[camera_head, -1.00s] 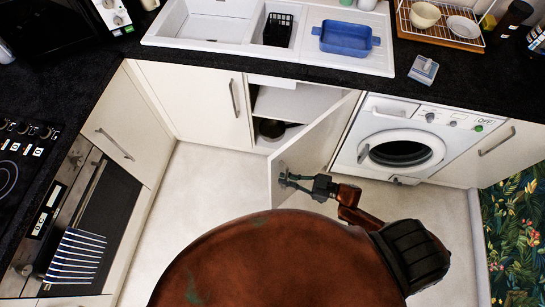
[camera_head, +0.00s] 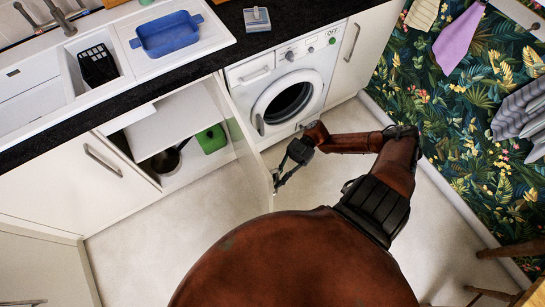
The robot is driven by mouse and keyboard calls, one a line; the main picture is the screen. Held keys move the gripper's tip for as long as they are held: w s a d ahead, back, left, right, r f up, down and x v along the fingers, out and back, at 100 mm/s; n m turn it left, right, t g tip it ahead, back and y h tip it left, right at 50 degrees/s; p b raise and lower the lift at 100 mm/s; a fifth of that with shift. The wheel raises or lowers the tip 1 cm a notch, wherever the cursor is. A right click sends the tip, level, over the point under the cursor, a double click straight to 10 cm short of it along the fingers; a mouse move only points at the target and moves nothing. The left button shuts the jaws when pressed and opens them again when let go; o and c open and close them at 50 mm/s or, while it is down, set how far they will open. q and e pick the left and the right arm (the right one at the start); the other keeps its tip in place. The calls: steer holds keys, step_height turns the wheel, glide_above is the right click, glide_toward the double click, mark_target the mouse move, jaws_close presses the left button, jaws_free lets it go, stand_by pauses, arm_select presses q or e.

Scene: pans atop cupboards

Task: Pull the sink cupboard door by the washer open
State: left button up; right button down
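The sink cupboard door (camera_head: 247,150) beside the washer (camera_head: 292,90) stands wide open, swung out from its washer-side edge and seen almost edge-on. Behind it, the cupboard interior (camera_head: 175,125) shows a shelf, a dark pan (camera_head: 165,160) and a green box (camera_head: 211,139). My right gripper (camera_head: 277,184) is at the door's outer face, close to its free edge, where the handle sits. The fingers and handle are small and overlap, so I cannot tell whether the fingers are closed around it. My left gripper is not in view.
The sink (camera_head: 110,70) with a blue tub (camera_head: 166,34) is on the counter above. Another closed cupboard door (camera_head: 70,185) is at left. A patterned wall (camera_head: 440,110) bounds the right side. Pale floor (camera_head: 200,215) is clear in front; stool legs (camera_head: 495,250) show at lower right.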

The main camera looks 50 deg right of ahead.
steer(key=shift+w+d, duration=0.1)
steer(key=shift+d, duration=0.05)
steer(key=c, duration=2.3)
jaws_free()
steer(key=d, duration=0.8)
steer(key=w+d, duration=0.1)
steer(key=d, duration=0.3)
